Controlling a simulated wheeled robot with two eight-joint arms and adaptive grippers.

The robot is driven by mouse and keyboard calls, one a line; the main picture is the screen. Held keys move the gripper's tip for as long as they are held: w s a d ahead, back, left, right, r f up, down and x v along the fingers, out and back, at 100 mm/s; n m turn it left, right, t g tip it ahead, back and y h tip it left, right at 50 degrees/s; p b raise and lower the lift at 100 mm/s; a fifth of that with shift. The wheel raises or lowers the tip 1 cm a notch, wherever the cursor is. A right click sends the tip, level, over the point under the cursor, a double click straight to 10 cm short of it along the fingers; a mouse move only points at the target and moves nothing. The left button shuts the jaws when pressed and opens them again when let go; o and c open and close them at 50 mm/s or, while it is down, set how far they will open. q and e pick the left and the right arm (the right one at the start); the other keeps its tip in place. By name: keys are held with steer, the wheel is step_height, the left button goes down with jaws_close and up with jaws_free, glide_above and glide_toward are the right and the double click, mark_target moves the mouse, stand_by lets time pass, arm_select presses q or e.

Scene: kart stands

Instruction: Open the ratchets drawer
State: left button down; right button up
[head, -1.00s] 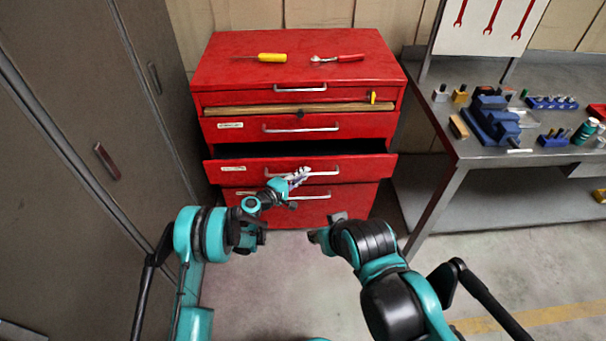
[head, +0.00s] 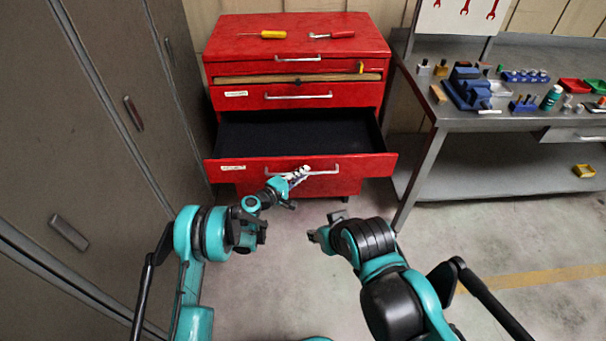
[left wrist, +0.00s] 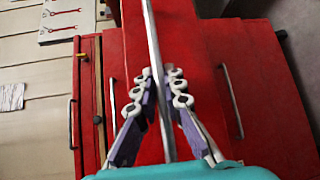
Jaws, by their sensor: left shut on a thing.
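The red tool chest (head: 290,38) stands ahead. One of its lower drawers (head: 225,172) is pulled far out and shows an empty-looking dark inside (head: 300,135). A small label (head: 233,167) on its front is too small to read. My left gripper (head: 299,175) is shut on that drawer's bar handle (head: 326,172). In the left wrist view the fingers (left wrist: 159,88) close on both sides of the metal handle bar (left wrist: 154,38). My right gripper (head: 318,236) hangs in front of the chest, apart from it; its jaws are hard to make out.
A yellow screwdriver (head: 265,34) and a red-handled tool (head: 334,35) lie on the chest top. A grey cabinet (head: 110,110) stands close at left. A metal workbench (head: 455,117) with a blue vise (head: 468,90) stands at right. The floor at right is clear.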

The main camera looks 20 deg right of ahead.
arm_select(q)
steer(key=c, duration=1.9)
jaws_free()
steer(key=shift+a, duration=0.1)
steer(key=v, duration=1.1)
steer(key=shift+s+a, duration=0.25)
steer(key=shift+a, duration=0.1)
